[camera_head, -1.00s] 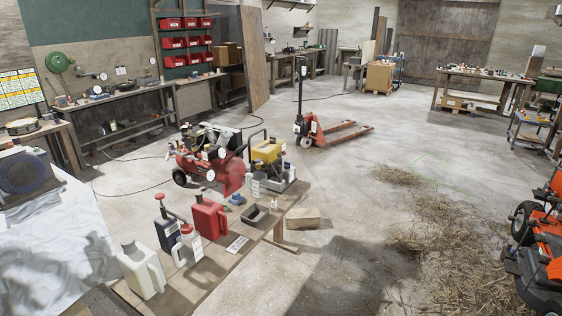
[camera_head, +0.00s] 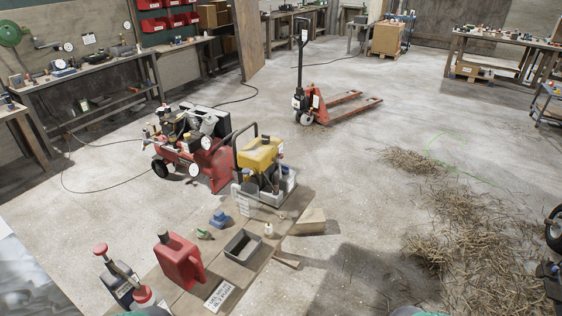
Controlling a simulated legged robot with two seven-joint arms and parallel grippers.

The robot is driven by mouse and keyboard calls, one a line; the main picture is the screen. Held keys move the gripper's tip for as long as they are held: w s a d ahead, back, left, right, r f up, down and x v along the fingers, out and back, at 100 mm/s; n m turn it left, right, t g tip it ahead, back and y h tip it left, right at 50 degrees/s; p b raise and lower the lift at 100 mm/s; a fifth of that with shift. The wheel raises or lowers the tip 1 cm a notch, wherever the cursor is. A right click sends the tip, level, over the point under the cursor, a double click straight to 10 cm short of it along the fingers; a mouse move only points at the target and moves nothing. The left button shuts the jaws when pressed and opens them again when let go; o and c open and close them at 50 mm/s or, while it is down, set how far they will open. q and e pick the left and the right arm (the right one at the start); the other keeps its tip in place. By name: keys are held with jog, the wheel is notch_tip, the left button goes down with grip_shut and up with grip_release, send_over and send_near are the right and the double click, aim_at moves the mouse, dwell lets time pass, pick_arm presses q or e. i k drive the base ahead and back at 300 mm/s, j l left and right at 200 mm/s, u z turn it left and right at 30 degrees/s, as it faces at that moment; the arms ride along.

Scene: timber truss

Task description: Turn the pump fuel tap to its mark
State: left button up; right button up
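The pump (camera_head: 262,168) stands at the far end of a low wooden bench in the middle of the view. It has a yellow tank, a dark carrying frame and a grey lower part. Its fuel tap and the mark are too small to make out from here. Neither of my grippers is in view. Only small greenish edges show at the bottom of the picture, and I cannot tell what they are.
The bench (camera_head: 192,296) also carries a red fuel can (camera_head: 180,262), a grey open tray (camera_head: 242,245), a blue item (camera_head: 219,218) and bottles. A red compressor (camera_head: 195,150) stands behind left. A pallet jack (camera_head: 320,105) stands beyond.

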aim_at(280, 156)
jog(key=i+l+u, duration=0.15)
jog(key=i+l, duration=0.15)
jog(key=i+l+u, duration=0.1)
jog(key=i+l, duration=0.2)
jog(key=i+l+u, duration=0.15)
jog(key=i+l, duration=0.15)
jog(key=l, duration=0.15)
jog(key=i+l+u, duration=0.15)
jog(key=i+l, duration=0.15)
jog(key=i+l+u, duration=0.1)
jog(key=l, duration=0.4)
jog(key=i+l+u, duration=0.15)
jog(key=i+l, duration=0.2)
jog(key=l, duration=0.1)
